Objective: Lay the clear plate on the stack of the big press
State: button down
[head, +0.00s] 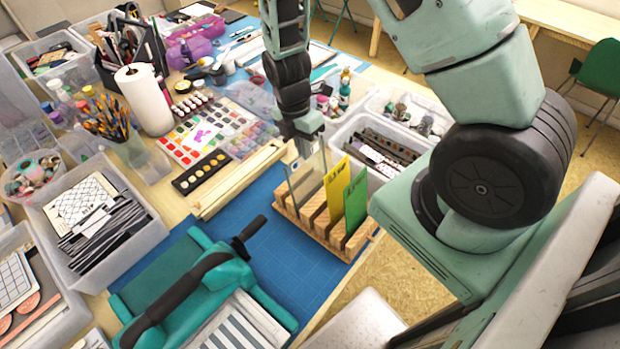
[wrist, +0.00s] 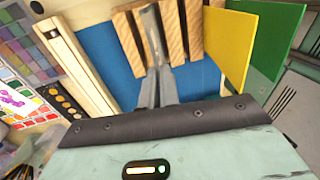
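The clear plate (head: 309,182) stands upright at the left end of a slotted wooden rack (head: 347,245). My gripper (head: 304,147) is at the plate's top edge. In the wrist view my gripper's fingers (wrist: 155,72) are close together, with the plate's thin grey edge (wrist: 149,25) between them, over the rack's slats. The plate's lower edge is down at the rack. The big press (head: 208,283) is teal with a black handle bar, at the lower left of the head view. A grey-and-white striped surface (head: 238,325) lies at its near side, cut by the frame edge.
A yellow plate (head: 337,187) and a green plate (head: 356,203) stand close to the right in the same rack. The blue mat (head: 285,262) is bare between rack and press. A wooden strip (head: 238,180) and paint sets lie left of the rack; bins (head: 387,148) stand behind it.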

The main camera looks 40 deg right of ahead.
notch_tip(320, 180, up, 7)
jog(key=w+p, duration=0.1)
jog(key=p, duration=0.4)
jog(key=shift+w+a, duration=0.1)
dwell(0.3)
